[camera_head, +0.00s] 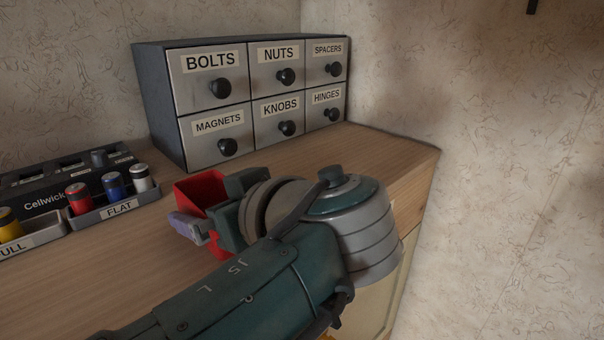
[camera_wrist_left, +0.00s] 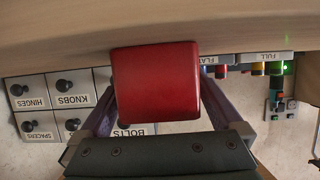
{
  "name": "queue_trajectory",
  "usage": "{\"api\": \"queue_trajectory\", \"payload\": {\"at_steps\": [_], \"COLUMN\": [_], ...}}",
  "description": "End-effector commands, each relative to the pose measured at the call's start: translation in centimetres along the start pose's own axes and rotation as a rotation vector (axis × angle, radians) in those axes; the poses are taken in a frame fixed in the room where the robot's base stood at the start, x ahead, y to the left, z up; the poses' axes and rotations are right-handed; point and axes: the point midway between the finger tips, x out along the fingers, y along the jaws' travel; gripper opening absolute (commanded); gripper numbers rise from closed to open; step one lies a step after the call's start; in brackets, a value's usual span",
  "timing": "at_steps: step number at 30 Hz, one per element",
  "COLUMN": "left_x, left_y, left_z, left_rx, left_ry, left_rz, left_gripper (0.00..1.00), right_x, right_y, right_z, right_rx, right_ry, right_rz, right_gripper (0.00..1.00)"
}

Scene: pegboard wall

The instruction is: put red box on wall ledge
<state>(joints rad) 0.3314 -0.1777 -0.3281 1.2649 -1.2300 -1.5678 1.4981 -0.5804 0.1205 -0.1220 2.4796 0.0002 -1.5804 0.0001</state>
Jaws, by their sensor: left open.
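The red box (camera_head: 202,187) stands on the wooden worktop in front of the drawer cabinet, partly hidden behind my left gripper (camera_head: 212,212). In the left wrist view the red box (camera_wrist_left: 155,82) fills the middle, between the two purple fingers of the left gripper (camera_wrist_left: 156,112). The jaws are open, with one finger on each side of the box; whether either finger touches it I cannot tell. I cannot make out a wall ledge in either view. My right gripper is in neither view.
A cabinet of labelled drawers (camera_head: 222,98) stands behind the box. At left are a black Cellwick charger (camera_head: 45,180), a FLAT tray (camera_head: 112,215) with several batteries and a FULL tray (camera_head: 30,240). The worktop (camera_head: 395,160) ends at the right near the wall.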

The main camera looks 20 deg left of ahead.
Motion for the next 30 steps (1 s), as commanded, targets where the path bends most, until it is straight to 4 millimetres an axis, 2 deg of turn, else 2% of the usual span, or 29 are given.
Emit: {"api": "queue_trajectory", "payload": {"at_steps": [10, 30], "left_x": [-0.31, -0.28], "left_y": [-0.07, -0.07], "left_z": [0.31, 0.28], "left_rx": [-0.001, -0.001], "left_ry": [0.000, 0.000], "left_rz": [-0.001, -0.001], "left_gripper": [1.00, 0.25], "right_x": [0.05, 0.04], "right_y": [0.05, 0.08], "right_z": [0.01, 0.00], "right_rx": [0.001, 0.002], "right_ry": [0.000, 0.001], "right_rz": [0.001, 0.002], "right_gripper": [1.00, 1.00]}}
